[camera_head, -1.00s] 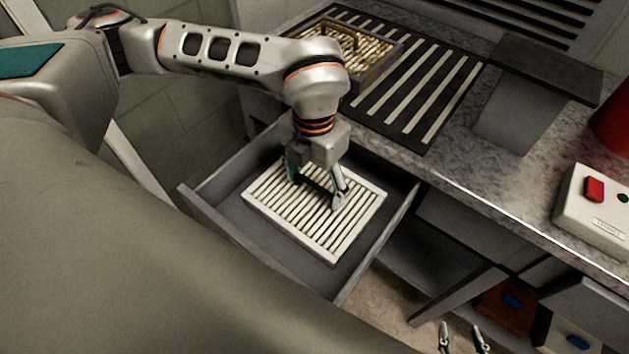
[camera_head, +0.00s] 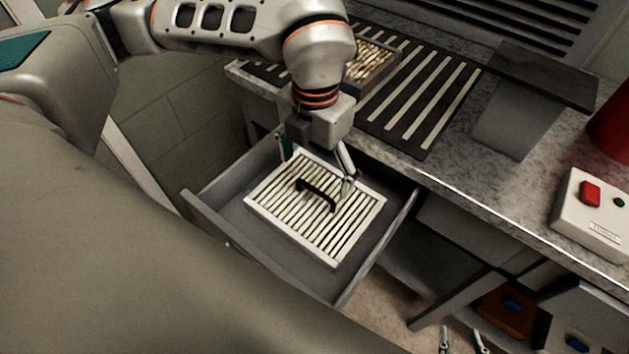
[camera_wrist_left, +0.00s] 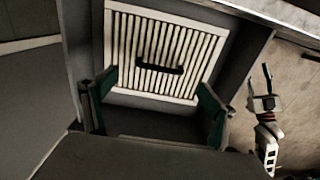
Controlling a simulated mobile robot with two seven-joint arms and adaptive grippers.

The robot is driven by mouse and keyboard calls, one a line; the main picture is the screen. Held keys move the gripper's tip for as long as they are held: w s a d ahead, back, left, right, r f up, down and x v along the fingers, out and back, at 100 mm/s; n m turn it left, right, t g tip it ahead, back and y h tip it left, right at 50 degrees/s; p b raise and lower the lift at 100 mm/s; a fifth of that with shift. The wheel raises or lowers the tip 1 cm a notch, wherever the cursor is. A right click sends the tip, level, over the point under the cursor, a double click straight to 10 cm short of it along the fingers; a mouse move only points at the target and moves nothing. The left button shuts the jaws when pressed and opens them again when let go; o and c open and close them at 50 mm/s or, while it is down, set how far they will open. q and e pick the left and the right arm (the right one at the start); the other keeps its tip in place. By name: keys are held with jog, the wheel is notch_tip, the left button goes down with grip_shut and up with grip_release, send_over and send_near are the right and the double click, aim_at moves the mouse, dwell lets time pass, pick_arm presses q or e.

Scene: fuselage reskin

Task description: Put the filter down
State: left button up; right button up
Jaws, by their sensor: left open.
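A white slatted filter (camera_head: 290,215) with a black handle (camera_head: 316,194) lies flat in the open grey drawer (camera_head: 232,224). My left gripper (camera_head: 316,174) is open and empty just above the filter, its fingers apart and clear of the handle. In the left wrist view the filter (camera_wrist_left: 190,28) and its handle (camera_wrist_left: 160,66) show beyond the two spread green-padded fingers (camera_wrist_left: 158,105). My right gripper (camera_head: 462,343) shows at the bottom edge of the head view with its two fingertips apart. It also shows at the right of the left wrist view (camera_wrist_left: 264,88), fingers spread.
A second filter in a frame (camera_head: 372,66) stands on the worktop's black slotted mat (camera_head: 425,115), behind my left arm. A white box with a red button (camera_head: 592,215) sits at the right. Below the worktop are open compartments and an orange-brown bin (camera_head: 500,318).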

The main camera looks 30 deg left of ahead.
aim_at(315, 190)
pick_arm(q)
notch_tip(315, 190, up, 6)
jog(key=shift+f, duration=0.15)
dwell(0.5)
jog(key=shift+s, duration=0.1)
